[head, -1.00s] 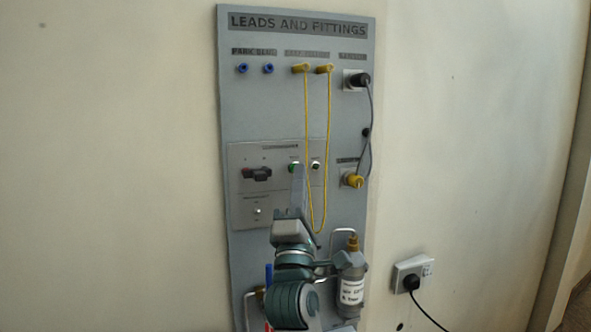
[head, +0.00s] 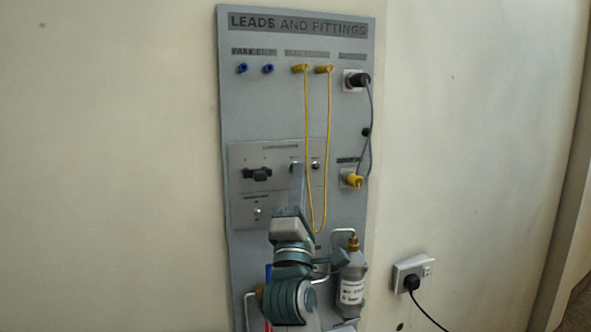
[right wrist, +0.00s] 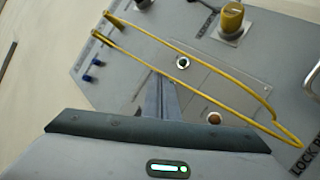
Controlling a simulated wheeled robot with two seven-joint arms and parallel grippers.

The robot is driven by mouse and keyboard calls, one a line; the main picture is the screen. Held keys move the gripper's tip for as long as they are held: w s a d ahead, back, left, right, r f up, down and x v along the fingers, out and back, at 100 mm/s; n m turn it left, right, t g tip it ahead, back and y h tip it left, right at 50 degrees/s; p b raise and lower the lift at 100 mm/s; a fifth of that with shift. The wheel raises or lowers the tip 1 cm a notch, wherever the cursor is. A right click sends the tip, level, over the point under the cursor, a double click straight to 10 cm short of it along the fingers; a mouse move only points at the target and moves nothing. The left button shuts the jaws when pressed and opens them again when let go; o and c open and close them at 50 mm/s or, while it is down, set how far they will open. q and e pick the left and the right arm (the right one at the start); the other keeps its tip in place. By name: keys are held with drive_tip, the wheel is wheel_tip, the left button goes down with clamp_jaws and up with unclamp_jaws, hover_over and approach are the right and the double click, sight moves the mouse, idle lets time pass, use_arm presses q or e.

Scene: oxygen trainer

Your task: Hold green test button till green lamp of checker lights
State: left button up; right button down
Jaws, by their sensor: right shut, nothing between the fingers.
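The checker (head: 240,187) is a grey plate on the upright panel, with small labels I cannot read. My right gripper (head: 297,170) is shut and empty, its fingertips over the checker's left round fitting, where the green button showed earlier. The tips hide that button, so I cannot tell whether it is pressed in. A second round green fitting (head: 316,166), seemingly the lamp, is just right of the tips. The fingers (right wrist: 160,92) reach toward the plate there. My left gripper is out of view.
A yellow lead (head: 329,130) hangs in a loop just right of my fingers, in front of the plate. A dark rocker (head: 257,174) and a small toggle (head: 257,211) are to the left. A grey bottle (head: 351,280) stands below right.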

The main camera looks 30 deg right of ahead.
drive_tip(key=shift+w+d, duration=0.1)
drive_tip(key=shift+w, duration=0.2)
idle(0.4)
drive_tip(key=shift+s, duration=0.1)
idle(1.8)
drive_tip(key=shift+s+a+p, duration=0.2)
drive_tip(key=shift+s+p, duration=0.15)
drive_tip(key=shift+s, duration=0.3)
drive_tip(key=s+p, duration=0.1)
drive_tip(key=s, duration=0.1)
drive_tip(key=s+a+p, duration=0.1)
drive_tip(key=s, duration=0.2)
drive_tip(key=shift+a, duration=0.1)
idle(0.4)
drive_tip(key=shift+w+f, duration=0.1)
idle(0.3)
